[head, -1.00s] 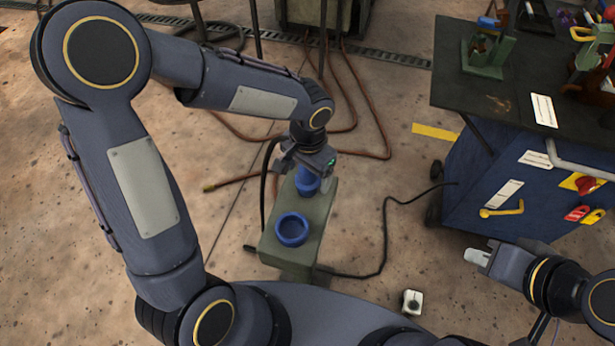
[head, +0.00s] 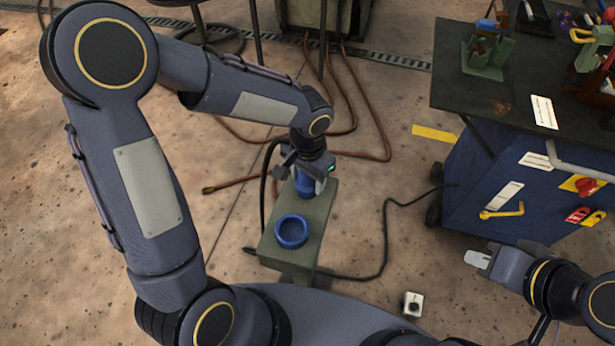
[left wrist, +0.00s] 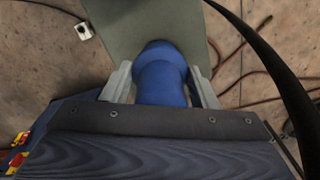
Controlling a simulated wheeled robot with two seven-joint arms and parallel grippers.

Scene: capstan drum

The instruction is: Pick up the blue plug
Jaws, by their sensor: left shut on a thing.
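The blue plug (head: 304,186) is at the far end of the green-grey stand (head: 268,240), in line below my left gripper (head: 305,178). The left wrist view shows the blue plug (left wrist: 162,78) upright between the two grey fingers of my left gripper (left wrist: 162,88), which is shut on it. I cannot tell whether the plug's bottom touches the stand; its lower end is partly hidden. My right gripper (head: 478,258) is at the right, empty and well away from the plug; its finger gap is unclear.
A blue ring-shaped socket (head: 291,231) sits on the near part of the stand. A black cable (head: 385,235) runs across the floor. A blue cabinet (head: 480,190) with a dark top stands right. A small white block (head: 413,303) lies on the floor.

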